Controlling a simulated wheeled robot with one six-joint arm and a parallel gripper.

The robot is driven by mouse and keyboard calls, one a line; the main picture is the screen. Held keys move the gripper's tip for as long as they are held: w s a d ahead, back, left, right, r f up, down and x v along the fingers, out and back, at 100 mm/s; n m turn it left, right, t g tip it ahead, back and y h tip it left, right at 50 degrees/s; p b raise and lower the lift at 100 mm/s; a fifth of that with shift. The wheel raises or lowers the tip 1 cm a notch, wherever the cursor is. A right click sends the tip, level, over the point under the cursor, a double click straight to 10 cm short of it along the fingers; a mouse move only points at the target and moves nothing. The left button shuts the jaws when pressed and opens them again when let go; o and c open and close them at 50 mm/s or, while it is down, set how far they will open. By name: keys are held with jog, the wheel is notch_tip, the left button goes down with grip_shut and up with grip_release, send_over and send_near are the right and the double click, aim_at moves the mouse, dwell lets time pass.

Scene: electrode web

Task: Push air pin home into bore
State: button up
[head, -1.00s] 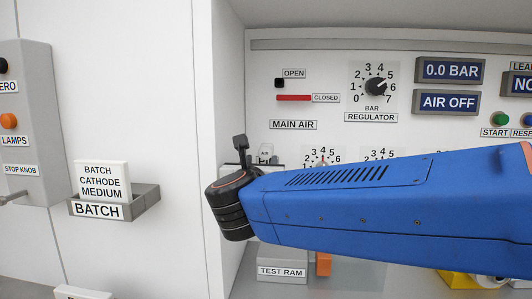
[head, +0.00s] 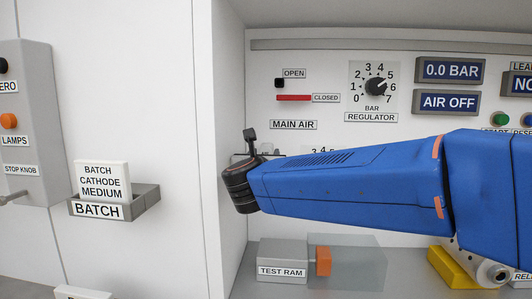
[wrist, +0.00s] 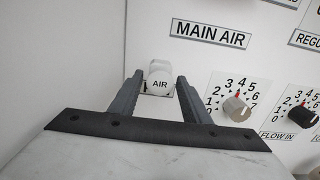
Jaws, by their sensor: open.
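In the wrist view a small white block labelled AIR (wrist: 160,78), which I take to be the air pin, stands out from the white panel below the MAIN AIR label. My gripper (wrist: 160,85) is open, with one dark finger on each side of the block; I cannot tell whether they touch it. The bore is hidden. In the head view my blue arm and dark wrist cover most of that area, and my gripper (head: 250,140) shows only in part.
A red main air lever (head: 294,98) lies at CLOSED. The displays read 0.0 BAR and AIR OFF (head: 449,102). Two dials (wrist: 237,108) sit right of the block. A TEST RAM box (head: 283,258) stands below my arm. A BATCH holder (head: 135,203) is at left.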

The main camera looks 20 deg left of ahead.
jog(key=c, duration=1)
jog(key=shift+v, duration=0.8)
jog(key=shift+v, duration=1.65)
jog(key=shift+x, duration=2.55)
dwell(0.7)
jog(key=o, duration=1.3)
jog(key=shift+c, duration=0.2)
